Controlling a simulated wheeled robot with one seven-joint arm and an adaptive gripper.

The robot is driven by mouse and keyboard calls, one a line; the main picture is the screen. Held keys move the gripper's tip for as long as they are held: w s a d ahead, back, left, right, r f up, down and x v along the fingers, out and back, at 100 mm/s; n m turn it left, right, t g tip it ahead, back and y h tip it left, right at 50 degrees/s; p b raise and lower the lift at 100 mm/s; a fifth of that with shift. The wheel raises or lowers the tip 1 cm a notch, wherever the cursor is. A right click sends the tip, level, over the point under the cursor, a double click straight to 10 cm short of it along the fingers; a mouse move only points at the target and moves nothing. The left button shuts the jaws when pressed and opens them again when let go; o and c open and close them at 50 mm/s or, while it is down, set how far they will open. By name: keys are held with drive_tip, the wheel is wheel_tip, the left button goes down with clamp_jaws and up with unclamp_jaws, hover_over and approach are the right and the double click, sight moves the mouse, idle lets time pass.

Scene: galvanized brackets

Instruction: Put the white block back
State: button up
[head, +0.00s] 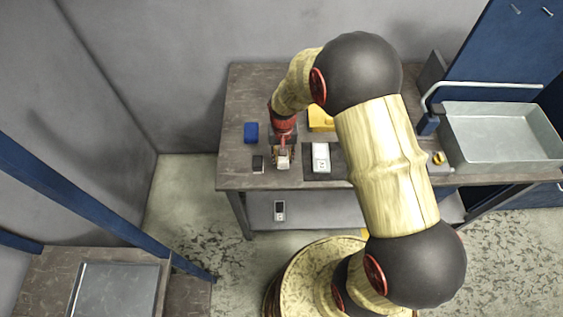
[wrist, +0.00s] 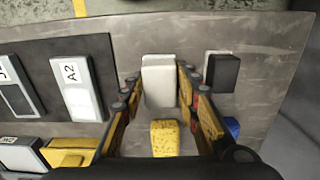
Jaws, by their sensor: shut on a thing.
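The white block (wrist: 160,82) is between the two fingers of my gripper (wrist: 160,100) in the wrist view, and the fingers are shut on it. In the head view my gripper (head: 283,155) is over the left part of the workbench, near its front edge, and largely hides the block. I cannot tell whether the block touches the bench. A white piece labelled A2 (wrist: 75,88) lies on a dark mat (wrist: 105,48) to the left in the wrist view; it also shows in the head view (head: 320,157), right of my gripper.
A black block (wrist: 222,72) and a blue block (head: 251,132) are close by. A yellow speckled piece (wrist: 166,138) shows between the fingers, nearer the palm in the picture. A yellow item (head: 321,119) lies behind the mat. A metal tray (head: 500,138) stands right.

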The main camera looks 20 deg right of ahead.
sight(282, 162)
drive_tip(key=shift+w+a+f, duration=0.1)
drive_tip(key=shift+w+f, duration=0.2)
drive_tip(key=shift+f, duration=0.05)
drive_tip(key=shift+w+f, duration=0.15)
drive_tip(key=shift+f, duration=1.45)
drive_tip(key=shift+f+b, duration=0.1)
drive_tip(key=shift+b, duration=0.2)
drive_tip(key=o, duration=1.2)
